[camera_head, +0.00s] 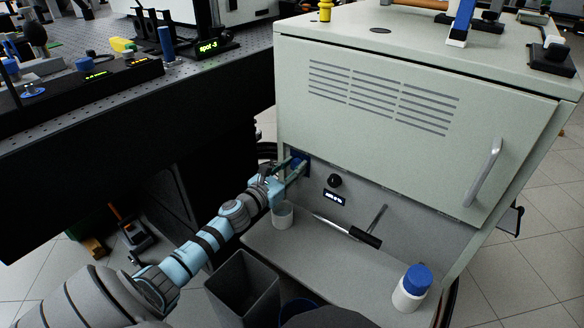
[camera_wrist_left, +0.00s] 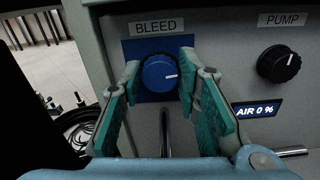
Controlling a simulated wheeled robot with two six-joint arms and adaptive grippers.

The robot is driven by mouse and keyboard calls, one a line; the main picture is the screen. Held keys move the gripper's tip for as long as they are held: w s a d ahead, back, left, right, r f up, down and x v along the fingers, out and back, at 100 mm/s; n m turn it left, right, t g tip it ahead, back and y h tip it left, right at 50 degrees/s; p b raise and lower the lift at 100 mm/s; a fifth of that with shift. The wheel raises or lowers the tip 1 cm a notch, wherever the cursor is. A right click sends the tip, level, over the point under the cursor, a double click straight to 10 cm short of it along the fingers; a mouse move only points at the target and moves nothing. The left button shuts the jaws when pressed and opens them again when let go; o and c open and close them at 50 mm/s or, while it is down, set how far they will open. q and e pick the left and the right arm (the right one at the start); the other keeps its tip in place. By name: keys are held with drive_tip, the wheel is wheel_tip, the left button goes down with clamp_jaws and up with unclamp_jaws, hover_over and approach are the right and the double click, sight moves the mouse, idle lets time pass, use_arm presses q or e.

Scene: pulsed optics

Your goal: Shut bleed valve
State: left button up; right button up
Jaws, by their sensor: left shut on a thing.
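The bleed valve is a round blue knob (camera_wrist_left: 160,73) with a white mark pointing right, on a blue plate under a BLEED label (camera_wrist_left: 160,27). In the head view its blue plate (camera_head: 304,158) shows low at the left of the cabinet front. My left gripper (camera_head: 294,168) reaches it from the front left. In the left wrist view its two teal-padded fingers (camera_wrist_left: 160,82) stand on either side of the knob, shut on it. The knob's face is clear; its sides are partly hidden. My right gripper is not in view.
A black PUMP knob (camera_wrist_left: 279,63) and a display reading AIR 0 % (camera_wrist_left: 258,109) sit right of the valve. A dark bin (camera_head: 243,290) stands in front.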

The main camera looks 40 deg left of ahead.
use_arm(q)
drive_tip(key=n, duration=0.4)
drive_tip(key=shift+f, duration=0.1)
drive_tip(key=n, duration=0.2)
drive_tip(key=shift+n, duration=0.3)
drive_tip(key=n, duration=0.3)
drive_tip(key=shift+a+n+p, duration=0.1)
drive_tip(key=shift+n+p, duration=0.25)
drive_tip(key=shift+n, duration=0.05)
drive_tip(key=shift+f+n, duration=0.1)
drive_tip(key=shift+n, duration=0.8)
drive_tip(key=shift+f+n+p, duration=0.1)
drive_tip(key=shift+n+p, duration=0.7)
drive_tip(key=shift+n, duration=1.5)
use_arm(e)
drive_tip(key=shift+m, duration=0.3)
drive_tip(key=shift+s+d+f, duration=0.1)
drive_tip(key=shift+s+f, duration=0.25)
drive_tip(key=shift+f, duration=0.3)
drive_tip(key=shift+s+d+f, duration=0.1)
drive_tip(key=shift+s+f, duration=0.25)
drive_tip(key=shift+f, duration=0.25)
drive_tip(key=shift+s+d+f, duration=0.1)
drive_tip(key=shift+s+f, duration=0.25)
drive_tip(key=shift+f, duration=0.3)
